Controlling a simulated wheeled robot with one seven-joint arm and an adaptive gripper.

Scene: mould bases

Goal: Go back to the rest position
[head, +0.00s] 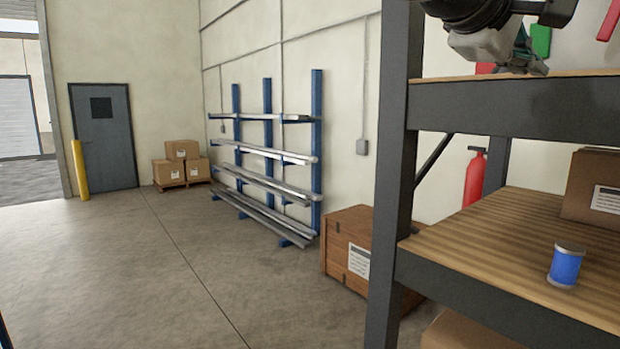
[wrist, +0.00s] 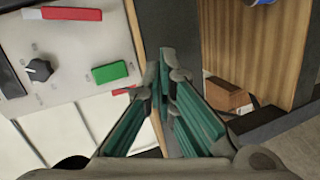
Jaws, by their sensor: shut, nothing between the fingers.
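My gripper (head: 537,66) is at the top right of the head view, just above the upper shelf board (head: 450,77) of a dark metal rack. In the wrist view, its teal-lined fingers (wrist: 163,72) meet at the tips, with nothing between them. The arm behind it runs out of the top of the head view.
A blue spool (head: 566,266) and a cardboard box (head: 592,190) stand on the lower wooden shelf (head: 480,240). A panel (wrist: 75,45) with a knob, a red part and a green part is left of my fingers. The rack post (head: 393,170) is close by. Open floor (head: 120,270) lies left.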

